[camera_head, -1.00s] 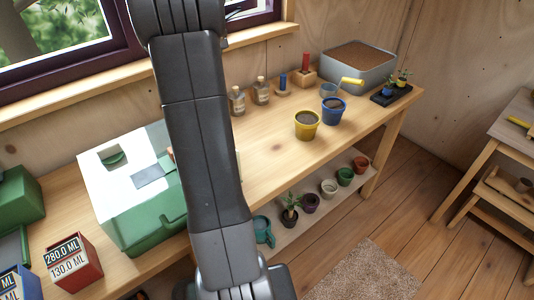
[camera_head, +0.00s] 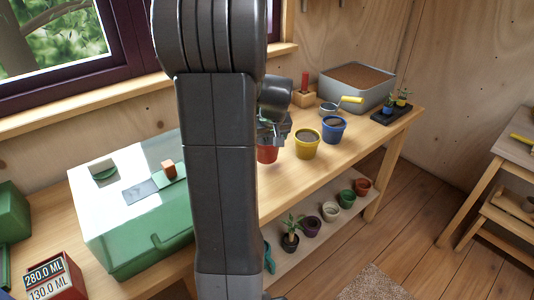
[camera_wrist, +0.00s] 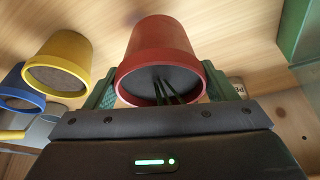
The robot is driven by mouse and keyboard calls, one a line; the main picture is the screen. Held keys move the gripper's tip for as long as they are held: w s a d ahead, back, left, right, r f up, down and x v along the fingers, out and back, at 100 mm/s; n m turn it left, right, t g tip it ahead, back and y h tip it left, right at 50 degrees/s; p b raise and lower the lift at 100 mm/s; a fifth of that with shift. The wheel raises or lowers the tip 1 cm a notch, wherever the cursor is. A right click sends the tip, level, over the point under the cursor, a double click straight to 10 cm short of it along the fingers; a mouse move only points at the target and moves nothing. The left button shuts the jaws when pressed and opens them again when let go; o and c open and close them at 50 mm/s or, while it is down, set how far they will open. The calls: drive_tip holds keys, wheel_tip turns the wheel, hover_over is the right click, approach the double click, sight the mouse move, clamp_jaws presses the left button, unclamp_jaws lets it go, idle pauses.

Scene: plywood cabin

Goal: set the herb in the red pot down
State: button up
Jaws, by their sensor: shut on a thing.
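The red pot (camera_head: 267,154) shows just right of my arm in the head view, beside the yellow pot (camera_head: 306,146) at bench level, with its left part hidden by my arm. My gripper (camera_head: 273,135) is over it. In the wrist view, my gripper (camera_wrist: 158,88) is shut on the red pot (camera_wrist: 160,45), one green finger on each side. Dark soil and thin green herb stems show at its mouth; the herb's top is hidden behind the gripper body. I cannot tell whether the pot's base touches the bench (camera_head: 285,185).
The yellow pot and blue pot (camera_head: 334,128) stand right of the red pot. Behind are a trowel (camera_head: 349,100), a grey soil tub (camera_head: 358,82) and a black tray (camera_head: 391,117) with small plants. A green-and-white box (camera_head: 135,215) stands left of my arm. The bench's front strip looks clear.

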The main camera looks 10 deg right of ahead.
drive_tip(key=shift+f, duration=2.1)
drive_tip(key=o, duration=1.2)
drive_tip(key=shift+s+r, duration=0.1)
drive_tip(key=shift+r, duration=0.45)
drive_tip(key=v, duration=1.1)
drive_tip(key=shift+s, duration=0.15)
